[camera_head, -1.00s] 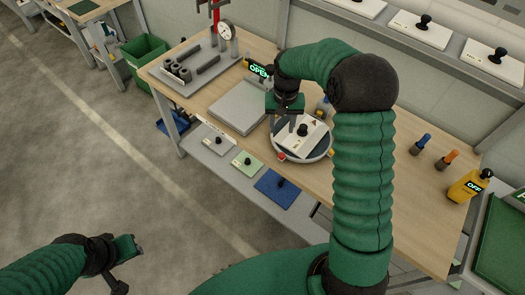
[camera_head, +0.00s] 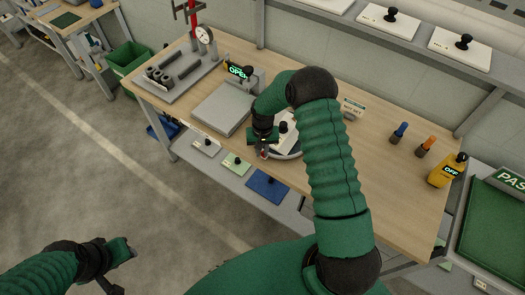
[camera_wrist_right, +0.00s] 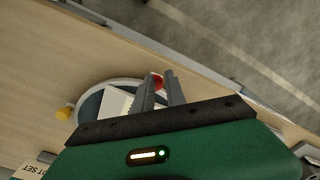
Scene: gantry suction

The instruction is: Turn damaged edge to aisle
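A round turntable (camera_wrist_right: 81,106) on the bench carries a white plate (camera_head: 283,138) with a black knob; my right arm hides part of both in the head view. The turntable rim has a red knob (camera_wrist_right: 158,83) and a yellow knob (camera_wrist_right: 64,113). My right gripper (camera_head: 264,153) is down at the rim's near side, also in the wrist view (camera_wrist_right: 160,76). Its fingers are apart, with the red knob between or just beyond their tips; contact cannot be told. My left gripper (camera_head: 132,248) hangs over the floor at lower left, apart from everything.
A grey flat block (camera_head: 222,108) and an "OPEN" sign (camera_head: 239,71) stand left of the turntable. Blue and orange tools (camera_head: 425,147) and a yellow "OFF" device (camera_head: 447,170) stand at right. Coloured plates, including a blue one (camera_head: 267,186), lie on a lower shelf.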

